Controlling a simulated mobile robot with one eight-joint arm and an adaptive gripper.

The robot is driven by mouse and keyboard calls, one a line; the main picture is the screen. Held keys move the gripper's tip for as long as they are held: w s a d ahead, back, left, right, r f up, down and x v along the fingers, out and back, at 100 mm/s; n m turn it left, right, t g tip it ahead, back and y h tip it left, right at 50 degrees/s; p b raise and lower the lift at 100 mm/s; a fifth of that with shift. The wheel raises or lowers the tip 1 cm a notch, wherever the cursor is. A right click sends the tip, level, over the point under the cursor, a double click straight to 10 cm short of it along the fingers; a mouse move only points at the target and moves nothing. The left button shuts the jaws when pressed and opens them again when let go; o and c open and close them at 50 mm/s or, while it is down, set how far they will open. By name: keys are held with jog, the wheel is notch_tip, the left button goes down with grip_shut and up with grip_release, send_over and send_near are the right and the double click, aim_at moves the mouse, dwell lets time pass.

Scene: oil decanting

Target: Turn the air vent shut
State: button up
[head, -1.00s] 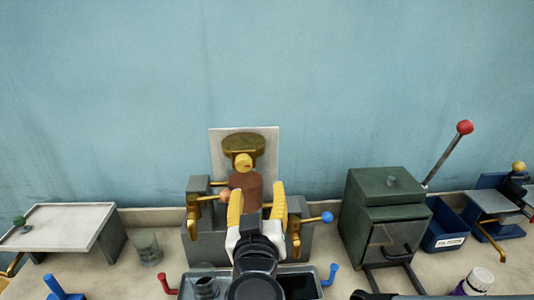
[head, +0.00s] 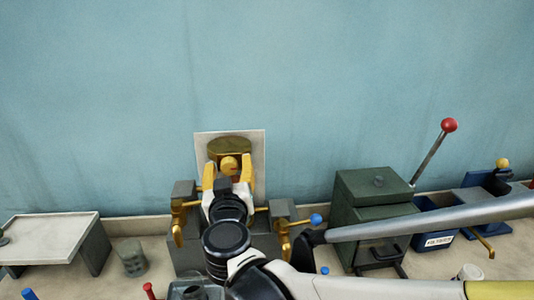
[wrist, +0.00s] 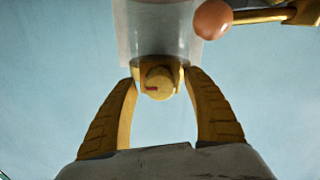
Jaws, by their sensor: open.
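The air vent appears to be the small yellow knob (head: 229,164) on the front of a round brass fitting (head: 230,146), high on a pale back plate (head: 258,140). In the wrist view the knob (wrist: 158,84) shows a short red mark on its left side, below a clear cylinder (wrist: 160,32). My gripper (head: 228,174) is open, one yellow finger on each side of the knob. In the wrist view my gripper (wrist: 160,82) shows gaps between both fingertips and the knob. My gripper hides much of the vessel below the fitting.
A copper-coloured ball (wrist: 213,18) on a brass lever is close to the right finger in the wrist view. A blue-knobbed lever (head: 316,219) is right of the stand. A green box (head: 376,190), a red-knobbed lever (head: 449,125) and a pale-topped table (head: 50,238) stand aside.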

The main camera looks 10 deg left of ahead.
jog(key=c, duration=1.2)
jog(key=shift+n, duration=0.3)
jog(key=n, duration=0.3)
jog(key=shift+n, duration=0.3)
jog(key=n, duration=0.4)
jog(key=shift+a+n+p, duration=0.1)
jog(key=shift+n+p, duration=0.2)
jog(key=shift+p, duration=0.05)
jog(key=n, duration=0.4)
jog(key=shift+n, duration=0.3)
jog(key=shift+f+n, duration=0.1)
jog(key=shift+n, duration=2.1)
